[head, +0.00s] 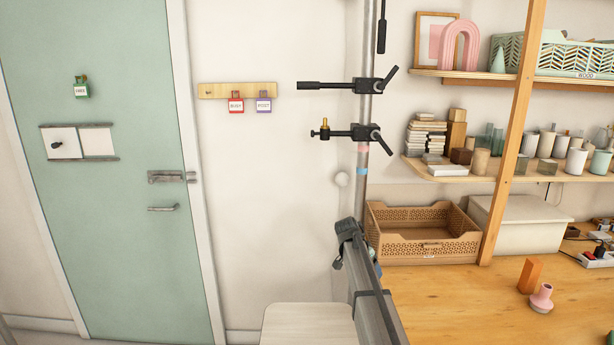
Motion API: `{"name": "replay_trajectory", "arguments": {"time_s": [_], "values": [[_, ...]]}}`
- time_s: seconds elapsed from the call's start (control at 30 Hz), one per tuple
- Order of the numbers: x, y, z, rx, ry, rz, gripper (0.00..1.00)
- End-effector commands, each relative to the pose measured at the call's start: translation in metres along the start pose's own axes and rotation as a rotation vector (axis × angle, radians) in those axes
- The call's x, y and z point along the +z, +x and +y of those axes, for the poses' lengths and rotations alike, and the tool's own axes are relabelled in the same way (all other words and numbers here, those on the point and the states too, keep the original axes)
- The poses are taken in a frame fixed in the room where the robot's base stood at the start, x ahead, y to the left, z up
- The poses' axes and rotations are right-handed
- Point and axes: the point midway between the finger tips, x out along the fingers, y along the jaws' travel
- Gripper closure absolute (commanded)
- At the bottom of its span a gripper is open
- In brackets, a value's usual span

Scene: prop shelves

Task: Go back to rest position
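My gripper does not show in the head view, and I cannot make out any part of my arm for certain. Whether the gripper is open, shut or holding something cannot be seen. The task names no object.
A wooden worktop (450,305) at the lower right bears a tan crate (420,250), an orange block (530,275) and a pink vase (542,299). Clamps (365,85) jut from a metal pole left of loaded shelves (480,174).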

Motion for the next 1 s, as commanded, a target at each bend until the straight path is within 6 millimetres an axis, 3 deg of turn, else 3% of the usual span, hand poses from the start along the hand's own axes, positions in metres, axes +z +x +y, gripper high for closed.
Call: {"name": "replay_trajectory", "arguments": {"time_s": [0.03, 0.2, 0.3, 0.43, 0.67, 1.0], "values": [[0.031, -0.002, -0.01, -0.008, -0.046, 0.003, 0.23], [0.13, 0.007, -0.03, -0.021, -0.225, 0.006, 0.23], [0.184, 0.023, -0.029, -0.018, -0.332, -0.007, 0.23], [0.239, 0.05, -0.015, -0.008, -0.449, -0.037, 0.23], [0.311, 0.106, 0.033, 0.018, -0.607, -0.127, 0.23], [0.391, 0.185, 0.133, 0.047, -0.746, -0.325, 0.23]]}}
